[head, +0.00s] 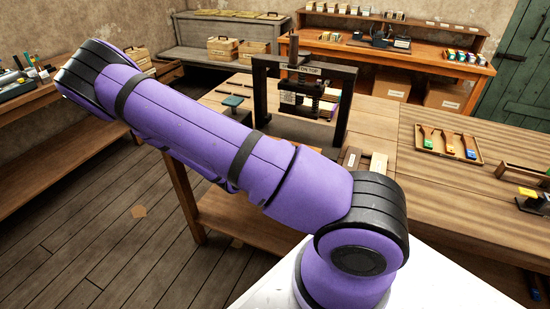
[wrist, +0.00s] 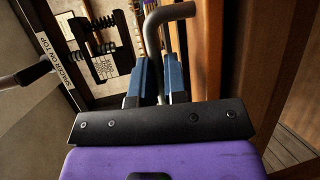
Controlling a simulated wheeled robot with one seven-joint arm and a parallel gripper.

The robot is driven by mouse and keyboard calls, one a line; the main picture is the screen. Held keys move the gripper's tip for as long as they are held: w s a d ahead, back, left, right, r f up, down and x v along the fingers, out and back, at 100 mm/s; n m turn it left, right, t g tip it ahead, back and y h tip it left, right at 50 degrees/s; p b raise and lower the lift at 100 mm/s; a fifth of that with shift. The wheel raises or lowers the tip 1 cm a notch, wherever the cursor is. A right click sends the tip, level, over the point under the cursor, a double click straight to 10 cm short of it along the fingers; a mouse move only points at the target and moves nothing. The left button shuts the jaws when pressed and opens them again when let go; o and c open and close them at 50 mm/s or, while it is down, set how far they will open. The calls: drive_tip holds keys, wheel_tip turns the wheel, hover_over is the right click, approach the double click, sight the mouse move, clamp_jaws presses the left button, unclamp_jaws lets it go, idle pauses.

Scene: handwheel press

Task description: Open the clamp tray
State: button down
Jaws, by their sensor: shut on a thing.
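In the wrist view, my gripper (wrist: 155,80) has its two blue fingers closed around a grey bent handle (wrist: 170,13). The handle rises between the fingers and curves to the right at its top. I take it for the clamp tray's handle; the tray's own body is hard to make out, so I cannot tell how far it is open. The black press (head: 305,75) stands on the wooden bench in the head view, with a sign on its crossbar. The sign (wrist: 60,62) also shows in the wrist view, beside dark screw threads (wrist: 100,45). My gripper is hidden behind my arm in the head view.
A tray of coloured-ended pieces (head: 448,143) lies on the right bench. A small green-topped object (head: 233,101) is left of the press. A wooden post or edge (wrist: 220,50) runs close to the right of my gripper. Open floor lies at the left.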

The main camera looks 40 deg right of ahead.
drive_tip(key=c, duration=1.2)
unclamp_jaws()
drive_tip(key=a, duration=0.3)
drive_tip(key=a+r, duration=0.1)
drive_tip(key=a, duration=0.3)
drive_tip(key=a+r, duration=0.1)
drive_tip(key=a, duration=0.2)
drive_tip(key=shift+a, duration=0.25)
drive_tip(key=shift+r, duration=0.1)
